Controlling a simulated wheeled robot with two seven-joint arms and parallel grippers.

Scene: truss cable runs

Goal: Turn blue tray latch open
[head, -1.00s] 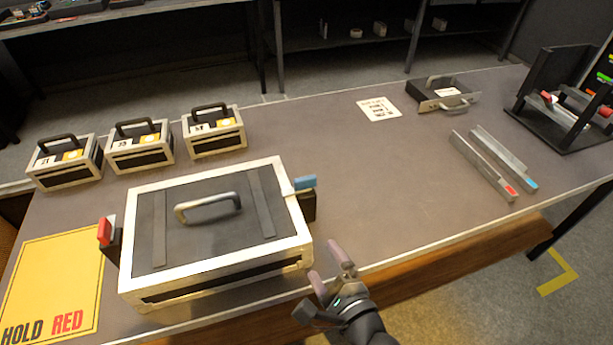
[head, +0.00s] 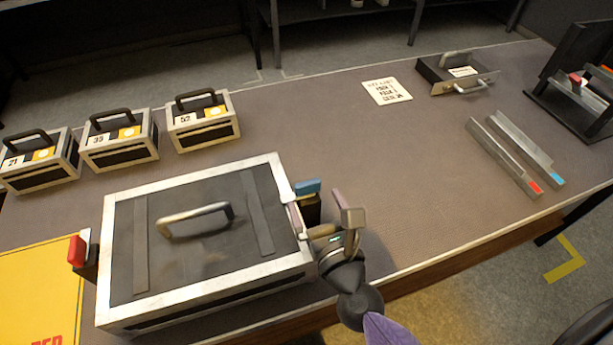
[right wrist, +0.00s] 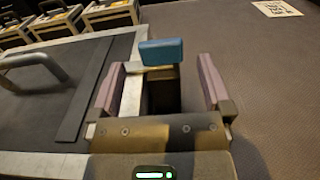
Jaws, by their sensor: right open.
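The blue latch (head: 307,187) sits on the right side of the large lidded box (head: 292,264), on a dark block. It also shows in the right wrist view (right wrist: 161,52), ahead of my fingers and roughly between them. My right gripper (head: 318,212) is open beside the box's right side, just on the near side of the blue latch. In the right wrist view its two pinkish fingers (right wrist: 161,85) stand apart with nothing clearly held between them. A red latch (head: 76,251) is on the box's left side. My left gripper is not in view.
Several small handled cases (head: 121,151) stand behind the box. A yellow mat (head: 40,300) lies at the left. A paper card (head: 387,92), a small tray (head: 456,79), metal rails (head: 517,155) and a black rack (head: 570,100) are at the right. The table's middle is clear.

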